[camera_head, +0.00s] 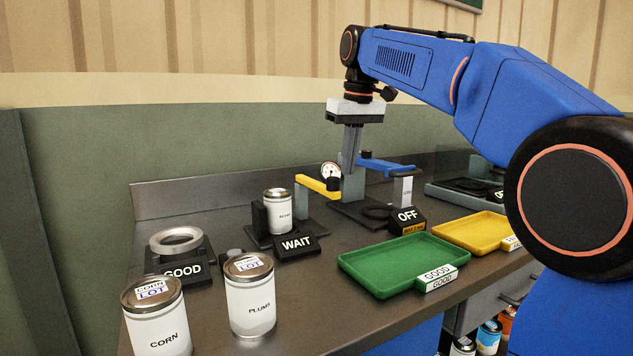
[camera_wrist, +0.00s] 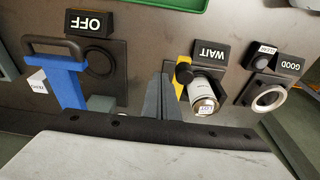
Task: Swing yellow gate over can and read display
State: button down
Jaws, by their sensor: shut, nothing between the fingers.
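The yellow gate (camera_head: 316,184) is a flat bar on a grey post, with a black knob (camera_head: 334,184) at its end. It points away to the right of the can (camera_head: 279,214), which stands upright in its station. In the wrist view the yellow gate (camera_wrist: 180,92) runs beside the can (camera_wrist: 205,96), not across its top. The display (camera_head: 296,244) in front of the can reads WAIT. My gripper (camera_head: 348,172) is shut and empty, pointing down just right of the knob. In the wrist view its fingers (camera_wrist: 166,78) lie left of the gate; I cannot tell whether they touch it.
A blue gate (camera_head: 385,164) and a sign (camera_head: 407,217) reading OFF stand to the right. A ring stand with a GOOD sign (camera_head: 183,270) is at left. CORN (camera_head: 158,325) and PLUMS (camera_head: 251,305) cans stand in front. Green (camera_head: 385,280) and yellow (camera_head: 462,243) trays lie right.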

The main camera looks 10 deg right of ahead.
aim_at(328, 179)
jog(key=shift+f, duration=0.1)
jog(key=shift+s+x, duration=0.15)
jog(key=shift+x, duration=0.7)
jog(key=shift+s+x, duration=0.15)
jog(key=shift+x, duration=0.65)
jog(key=shift+f, duration=0.1)
jog(key=shift+s+a, duration=0.25)
jog(key=shift+a, duration=0.55)
jog(key=shift+s+a, duration=0.25)
jog(key=shift+a, duration=0.55)
jog(key=shift+s+a, duration=0.25)
jog(key=shift+a, duration=0.55)
jog(key=shift+a, duration=0.2)
jog(key=shift+s+a, duration=0.15)
jog(key=shift+a, duration=0.6)
jog(key=shift+s+a, duration=0.1)
jog(key=shift+a, duration=0.75)
